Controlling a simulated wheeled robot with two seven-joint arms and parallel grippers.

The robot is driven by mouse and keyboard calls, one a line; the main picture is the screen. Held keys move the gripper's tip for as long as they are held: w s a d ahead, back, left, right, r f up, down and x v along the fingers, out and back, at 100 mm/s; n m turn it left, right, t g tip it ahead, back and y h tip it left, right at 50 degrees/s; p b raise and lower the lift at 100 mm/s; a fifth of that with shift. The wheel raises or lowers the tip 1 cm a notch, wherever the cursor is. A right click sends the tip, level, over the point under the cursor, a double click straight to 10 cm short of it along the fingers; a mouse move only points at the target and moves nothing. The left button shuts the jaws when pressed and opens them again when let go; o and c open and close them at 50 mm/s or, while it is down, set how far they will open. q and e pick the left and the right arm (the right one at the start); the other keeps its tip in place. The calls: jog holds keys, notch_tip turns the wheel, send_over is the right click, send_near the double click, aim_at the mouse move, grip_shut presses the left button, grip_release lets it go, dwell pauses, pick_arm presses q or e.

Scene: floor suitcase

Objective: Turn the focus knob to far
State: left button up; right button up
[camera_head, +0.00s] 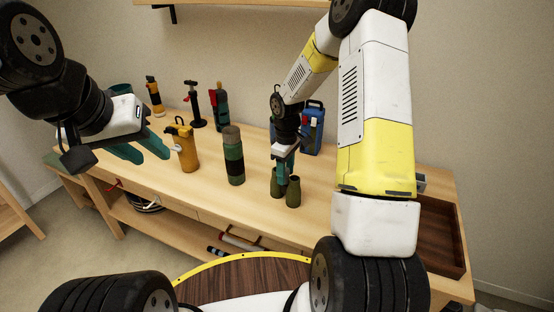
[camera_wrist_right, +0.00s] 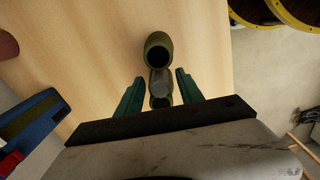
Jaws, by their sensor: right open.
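Dark green binoculars (camera_head: 292,191) stand upright on the wooden table near its front edge. In the right wrist view one barrel (camera_wrist_right: 158,50) lies above the grey focus knob (camera_wrist_right: 160,84), with the other barrel (camera_wrist_right: 161,102) below it. My right gripper (camera_head: 282,170) is open above the binoculars. In the right wrist view its teal fingers (camera_wrist_right: 159,90) are on either side of the knob, with gaps showing. Which way the knob is set cannot be told. My left gripper (camera_head: 153,157) is open and empty at the left, its teal fingers apart.
A green bottle (camera_head: 233,160) and a yellow bottle (camera_head: 185,150) stand left of the binoculars. A blue lantern-like object (camera_head: 312,130) stands behind. Several bottles and a pump (camera_head: 195,106) stand at the back. A brown tray (camera_head: 438,238) lies at the right end.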

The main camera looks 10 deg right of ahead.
grip_shut()
jog(key=m, duration=0.5)
grip_release()
dwell(0.4)
notch_tip(320, 180, up, 8)
jog(key=shift+f, duration=0.1)
dwell(0.4)
